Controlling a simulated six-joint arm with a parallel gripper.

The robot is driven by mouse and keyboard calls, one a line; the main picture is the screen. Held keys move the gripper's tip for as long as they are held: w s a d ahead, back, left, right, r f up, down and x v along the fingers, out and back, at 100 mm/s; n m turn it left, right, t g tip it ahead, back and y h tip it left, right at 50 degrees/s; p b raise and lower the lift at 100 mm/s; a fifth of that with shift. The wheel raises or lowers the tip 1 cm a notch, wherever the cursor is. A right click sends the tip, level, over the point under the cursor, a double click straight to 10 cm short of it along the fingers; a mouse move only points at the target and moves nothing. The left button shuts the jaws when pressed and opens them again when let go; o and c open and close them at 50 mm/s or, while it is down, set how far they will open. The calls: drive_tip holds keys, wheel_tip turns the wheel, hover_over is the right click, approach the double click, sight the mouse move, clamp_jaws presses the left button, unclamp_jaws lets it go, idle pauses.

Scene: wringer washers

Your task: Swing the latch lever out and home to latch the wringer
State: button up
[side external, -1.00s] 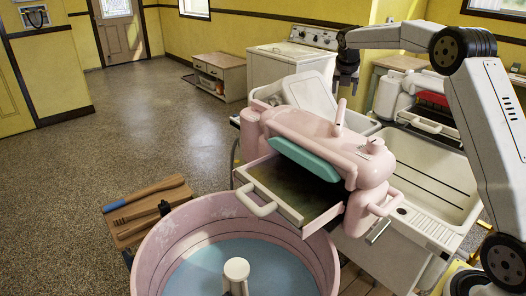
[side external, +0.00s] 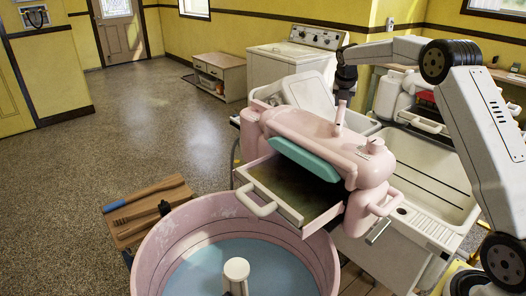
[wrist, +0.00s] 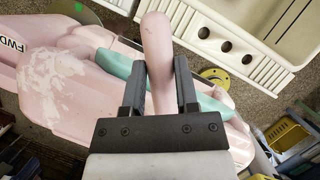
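The pink wringer head (side external: 310,135) with its teal board (side external: 304,158) sits beside the pink tub (side external: 165,250). A pink lever (side external: 340,114) stands nearly upright on top of it. My gripper (side external: 345,88) points down at the lever's upper end. In the wrist view the lever (wrist: 158,45) lies between the two fingers of my gripper (wrist: 160,78), which are apart on either side of it. I see no clear grip on it. The wringer (wrist: 70,90) shows behind, with "FWD" lettering at the left.
A white-framed tray (side external: 265,208) juts out over the tub. A white double sink (side external: 430,180) stands behind and right of the wringer. A white washer (side external: 292,66) is farther back.

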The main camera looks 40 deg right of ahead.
clamp_jaws()
idle(1.1)
